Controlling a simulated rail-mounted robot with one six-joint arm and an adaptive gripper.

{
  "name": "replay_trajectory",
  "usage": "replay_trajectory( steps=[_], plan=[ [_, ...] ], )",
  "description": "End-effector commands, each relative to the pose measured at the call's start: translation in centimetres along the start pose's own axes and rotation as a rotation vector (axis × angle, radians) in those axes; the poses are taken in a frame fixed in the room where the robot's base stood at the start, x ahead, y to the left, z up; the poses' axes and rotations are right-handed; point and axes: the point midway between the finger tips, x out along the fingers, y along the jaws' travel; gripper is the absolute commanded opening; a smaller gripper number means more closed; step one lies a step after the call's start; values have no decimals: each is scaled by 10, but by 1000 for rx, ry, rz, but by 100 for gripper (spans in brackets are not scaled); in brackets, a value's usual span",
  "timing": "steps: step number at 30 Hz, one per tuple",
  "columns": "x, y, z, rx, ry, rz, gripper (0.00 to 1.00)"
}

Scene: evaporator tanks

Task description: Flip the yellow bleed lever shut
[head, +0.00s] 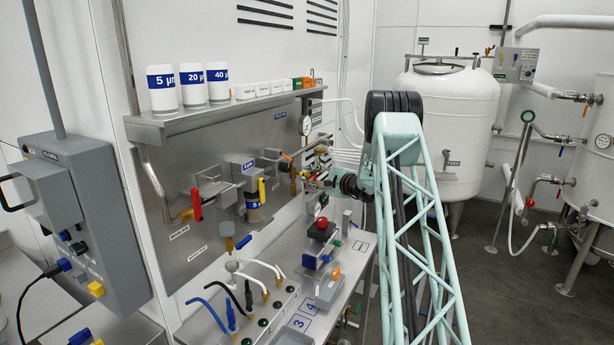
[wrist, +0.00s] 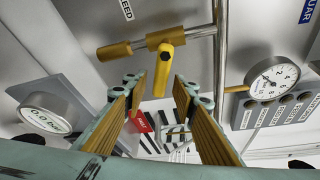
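The yellow bleed lever (wrist: 163,68) shows in the wrist view, hanging from a brass valve (wrist: 165,39) on a silver pipe, near a label ending in "LEED". My gripper (wrist: 157,86) is open, with its two brown-padded fingers spread to the left and right of the lever's lower end. The lever lies in line with the gap, and I see no contact. In the head view my gripper (head: 317,183) is close to the panel's right end, where my arm and small fittings crowd together. I cannot make out the bleed lever there.
The silver pipe (wrist: 220,60) runs close by the right finger. A red-handled valve (head: 196,205) and a yellow lever (head: 262,190) are farther left on the panel.

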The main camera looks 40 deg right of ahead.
Motion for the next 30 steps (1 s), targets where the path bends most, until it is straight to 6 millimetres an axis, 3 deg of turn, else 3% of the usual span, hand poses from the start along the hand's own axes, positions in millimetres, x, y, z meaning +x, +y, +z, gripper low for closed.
replay_trajectory(
  steps=[6, 16, 24, 30],
  plan=[
    [10, 0, 1, 0, -1, 0, 26],
    [11, 0, 1, 0, -1, 0, 26],
    [11, 0, 1, 0, 0, 0, 1],
    [11, 0, 0, 0, 0, -1, 0]
  ],
)
